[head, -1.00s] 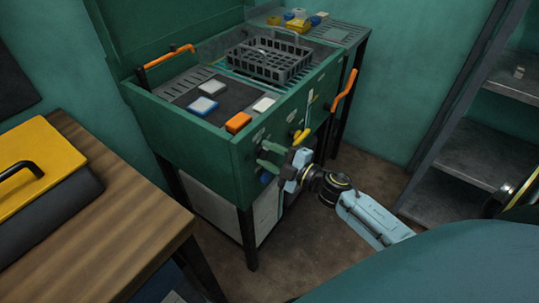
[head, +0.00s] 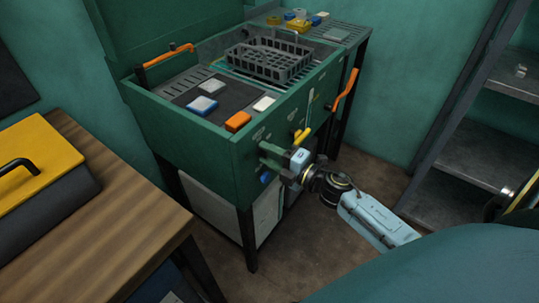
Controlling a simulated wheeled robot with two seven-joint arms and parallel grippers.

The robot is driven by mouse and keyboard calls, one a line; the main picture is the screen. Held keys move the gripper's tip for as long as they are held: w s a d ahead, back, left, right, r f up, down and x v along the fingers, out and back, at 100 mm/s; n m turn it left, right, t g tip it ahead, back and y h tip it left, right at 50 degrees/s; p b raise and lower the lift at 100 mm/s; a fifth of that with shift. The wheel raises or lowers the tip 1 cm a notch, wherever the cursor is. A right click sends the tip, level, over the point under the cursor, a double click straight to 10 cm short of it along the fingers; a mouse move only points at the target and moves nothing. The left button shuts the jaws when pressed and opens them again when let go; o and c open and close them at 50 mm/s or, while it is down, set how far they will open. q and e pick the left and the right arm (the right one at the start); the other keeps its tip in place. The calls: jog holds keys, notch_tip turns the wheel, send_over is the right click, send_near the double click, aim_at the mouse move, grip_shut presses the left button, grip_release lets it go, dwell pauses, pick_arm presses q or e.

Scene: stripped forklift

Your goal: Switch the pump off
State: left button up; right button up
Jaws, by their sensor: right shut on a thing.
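The green machine (head: 190,141) stands on dark legs in the middle, with controls along its front side panel. My right gripper (head: 274,163) is at the near end of this panel, shut on a small control there. The fingers hide most of that control, so I cannot tell its shape or setting. A blue knob (head: 266,178) shows just below the fingers. A yellow lever (head: 302,136) sits to the right, above the gripper. My left gripper is not in view.
An orange handle (head: 345,89) sticks out at the machine's right end. A black basket (head: 268,62) and small coloured blocks lie on top. A wooden table (head: 95,215) stands at left, a grey shelf (head: 470,150) at right. Open floor lies between.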

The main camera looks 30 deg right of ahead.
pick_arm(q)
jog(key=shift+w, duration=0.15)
pick_arm(e)
jog(key=o, duration=1)
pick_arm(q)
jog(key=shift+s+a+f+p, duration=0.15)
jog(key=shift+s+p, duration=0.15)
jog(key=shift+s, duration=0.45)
pick_arm(e)
jog(key=v, duration=1.3)
jog(key=shift+s, duration=0.2)
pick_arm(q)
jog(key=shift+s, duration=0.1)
